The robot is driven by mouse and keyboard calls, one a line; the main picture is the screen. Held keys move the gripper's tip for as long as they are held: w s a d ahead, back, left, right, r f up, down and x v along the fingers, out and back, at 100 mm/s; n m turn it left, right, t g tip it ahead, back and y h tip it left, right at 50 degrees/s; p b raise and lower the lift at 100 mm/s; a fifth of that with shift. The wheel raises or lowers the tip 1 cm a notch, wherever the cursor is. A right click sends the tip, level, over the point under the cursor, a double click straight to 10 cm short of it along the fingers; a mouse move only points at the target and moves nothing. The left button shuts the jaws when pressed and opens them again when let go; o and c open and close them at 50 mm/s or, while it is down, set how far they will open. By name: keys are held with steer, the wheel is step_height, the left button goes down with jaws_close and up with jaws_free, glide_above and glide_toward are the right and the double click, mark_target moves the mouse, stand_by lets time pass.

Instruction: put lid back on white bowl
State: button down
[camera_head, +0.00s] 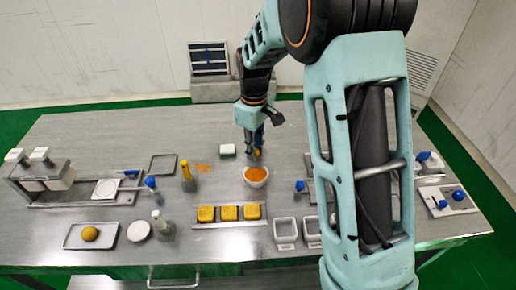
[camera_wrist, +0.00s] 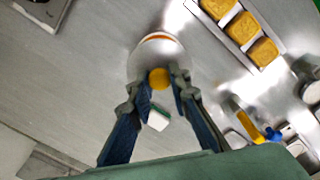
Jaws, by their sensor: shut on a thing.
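The white bowl (camera_head: 256,183) stands near the middle of the table with orange contents showing. In the wrist view only a strip of its rim and contents (camera_wrist: 158,37) shows past a pale grey round lid (camera_wrist: 150,56). The lid has a yellow knob (camera_wrist: 158,78). My gripper (camera_wrist: 160,80) is shut on this knob. In the head view my gripper (camera_head: 256,152) is just behind and above the bowl, with a bit of yellow at its tips. The lid's disc is hard to make out there, and its gap to the bowl cannot be judged.
A small white and green block (camera_head: 227,151) lies left of my gripper. A yellow bottle (camera_head: 187,175) stands farther left. A tray with several yellow blocks (camera_head: 229,224) is in front of the bowl, and small containers (camera_head: 286,230) stand to its right.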

steer(key=shift+f, duration=0.15)
steer(key=shift+f+b, duration=2.2)
steer(key=shift+f, duration=0.9)
steer(key=shift+f, duration=0.15)
steer(key=c, duration=1.2)
jaws_free()
steer(key=shift+c, duration=0.2)
steer(key=shift+r+p, duration=2.4)
steer(key=shift+r, duration=1.15)
